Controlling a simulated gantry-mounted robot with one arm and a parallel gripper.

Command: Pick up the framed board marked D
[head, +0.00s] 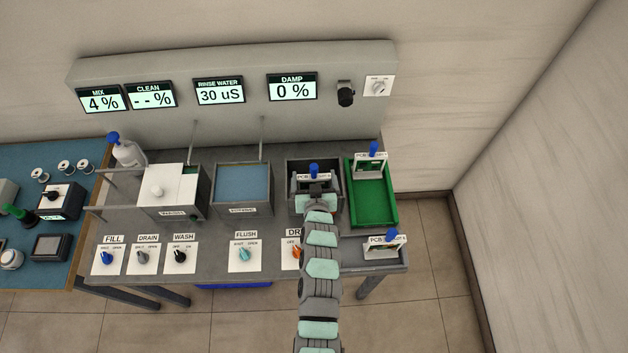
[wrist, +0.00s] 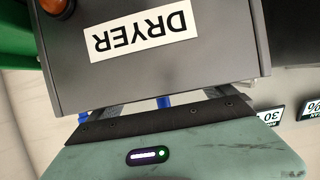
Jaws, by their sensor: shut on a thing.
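A framed board (head: 314,179) with a white "PCB" label and a blue handle stands in the dark dryer box; its letter is too small to read. My gripper (head: 317,195) is over the front of the dryer and shut on this board. The wrist view shows the blue handle (wrist: 164,102) between my grey fingers (wrist: 162,106), partly hidden by my gripper body. Two similar framed boards show in the head view, one in the green tray (head: 373,207) and one (head: 384,242) at the front right. I cannot tell which is marked D.
The dryer box (wrist: 150,75) carries a "DRYER" label. Left of it stand an open blue-filled bath (head: 243,185) and a white-lidded tank (head: 165,187). Knob panels line the front edge. The damp display (head: 292,88) reads 0 %. A wall is at the right.

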